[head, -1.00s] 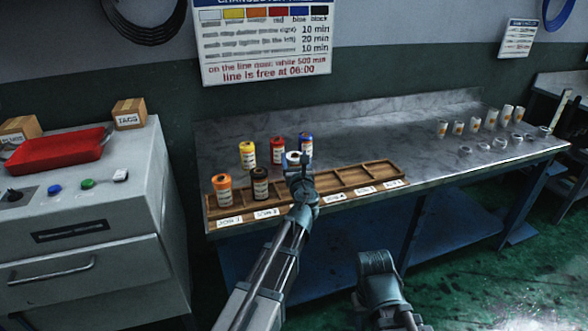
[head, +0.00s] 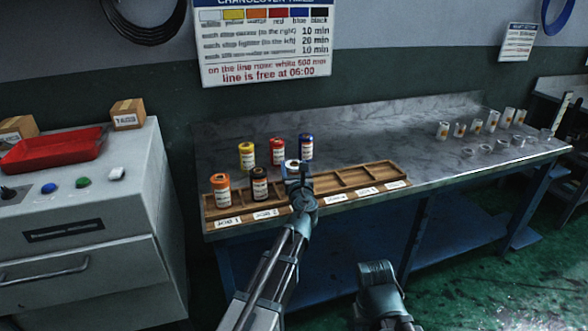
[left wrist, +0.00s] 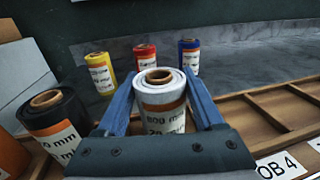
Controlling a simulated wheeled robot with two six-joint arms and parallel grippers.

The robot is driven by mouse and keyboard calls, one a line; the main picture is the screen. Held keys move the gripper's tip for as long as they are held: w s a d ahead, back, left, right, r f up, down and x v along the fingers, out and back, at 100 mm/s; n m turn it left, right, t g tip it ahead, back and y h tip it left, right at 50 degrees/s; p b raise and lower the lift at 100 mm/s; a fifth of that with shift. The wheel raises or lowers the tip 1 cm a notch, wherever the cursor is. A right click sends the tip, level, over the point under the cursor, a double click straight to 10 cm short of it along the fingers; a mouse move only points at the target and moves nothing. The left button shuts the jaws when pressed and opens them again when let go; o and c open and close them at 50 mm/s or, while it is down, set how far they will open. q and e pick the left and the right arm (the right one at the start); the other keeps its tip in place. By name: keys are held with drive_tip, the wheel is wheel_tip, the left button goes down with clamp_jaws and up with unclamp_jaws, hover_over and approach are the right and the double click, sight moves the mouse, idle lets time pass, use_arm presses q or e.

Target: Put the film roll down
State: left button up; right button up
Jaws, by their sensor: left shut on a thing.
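My left gripper (head: 292,173) is shut on a white film roll (head: 292,163). In the left wrist view the white roll (left wrist: 160,92) stands upright between the two blue fingers, its orange-banded label facing me. It is over or in the wooden tray (head: 375,175), just right of the black roll (head: 260,185). The gripper hides its base, so I cannot tell whether it touches the tray floor. The orange roll (head: 221,190) and the black roll stand in the tray's left compartments. My right gripper is not visible; only part of the right arm shows.
Yellow (head: 247,155), red (head: 277,152) and blue (head: 306,147) rolls stand behind the tray on the metal bench (head: 400,135). Tray compartments to the right are empty. Several small pale rolls (head: 476,126) stand at the bench's right. A grey cabinet (head: 95,225) is at left.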

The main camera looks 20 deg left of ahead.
use_arm(q)
drive_tip(key=shift+f, duration=0.25)
drive_tip(key=o, duration=1.5)
drive_tip(key=shift+r, duration=0.1)
drive_tip(key=shift+o, duration=0.2)
drive_tip(key=shift+r, duration=0.15)
drive_tip(key=v, duration=1.2)
